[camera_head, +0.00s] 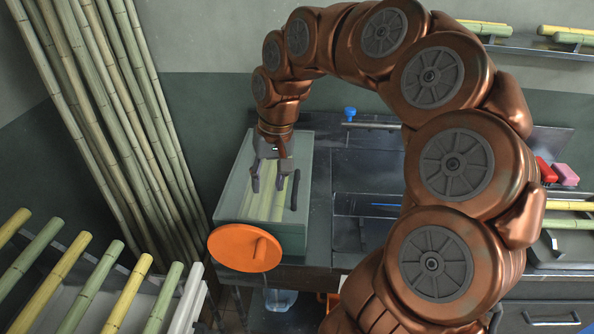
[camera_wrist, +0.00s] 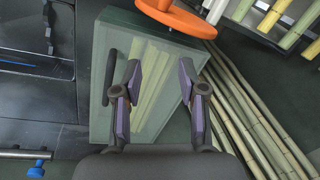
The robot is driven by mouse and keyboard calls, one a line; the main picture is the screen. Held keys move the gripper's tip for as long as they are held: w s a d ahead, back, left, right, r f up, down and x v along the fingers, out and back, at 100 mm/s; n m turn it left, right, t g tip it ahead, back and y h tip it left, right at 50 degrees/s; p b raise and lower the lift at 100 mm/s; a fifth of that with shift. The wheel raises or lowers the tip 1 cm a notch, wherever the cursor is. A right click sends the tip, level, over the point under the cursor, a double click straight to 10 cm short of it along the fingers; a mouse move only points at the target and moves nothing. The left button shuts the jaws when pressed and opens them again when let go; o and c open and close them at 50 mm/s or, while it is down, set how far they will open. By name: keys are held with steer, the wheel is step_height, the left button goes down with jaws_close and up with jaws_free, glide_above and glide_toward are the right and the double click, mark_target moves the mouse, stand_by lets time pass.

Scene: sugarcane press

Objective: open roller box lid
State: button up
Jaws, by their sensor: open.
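The roller box (camera_head: 230,190) is a grey-green box on the counter, with an orange wheel (camera_head: 245,248) on its front. Its lid looks see-through, with yellow-green cane (camera_head: 270,202) visible beneath, and seems closed. A dark bar handle (camera_head: 295,190) runs along the right side of the lid. In the wrist view the handle (camera_wrist: 110,76) is left of my fingers and the orange wheel (camera_wrist: 172,12) is at the top. My gripper (camera_head: 269,188) is open and empty above the lid, left of the handle; it also shows in the wrist view (camera_wrist: 160,76). I cannot tell its exact height.
Tall cane stalks (camera_head: 110,100) lean on the wall at left. A rack of cut cane (camera_head: 95,285) stands at front left. A dark sink (camera_head: 360,215) is right of the box, with a blue-knobbed tap (camera_head: 350,114) behind. Red and pink sponges (camera_head: 565,174) lie at right.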

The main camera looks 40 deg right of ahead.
steer(key=w+d+m, duration=0.2)
steer(key=w+d, duration=0.2)
steer(key=d, duration=0.3)
steer(key=m+p, duration=0.2)
steer(key=m, duration=0.1)
glide_toward(297, 180)
steer(key=shift+t, duration=0.3)
steer(key=shift+w+a+f+p, duration=0.1)
steer(key=shift+a+f+p, duration=0.2)
steer(key=shift+f, duration=1.1)
steer(key=shift+w+a+f+p, duration=0.15)
steer(key=shift+f+p, duration=0.25)
steer(key=shift+f, duration=1.05)
steer(key=shift+a+f+p, duration=0.2)
steer(key=shift+f+p, duration=0.15)
steer(key=shift+f, duration=1.05)
steer(key=shift+c, duration=0.3)
jaws_close()
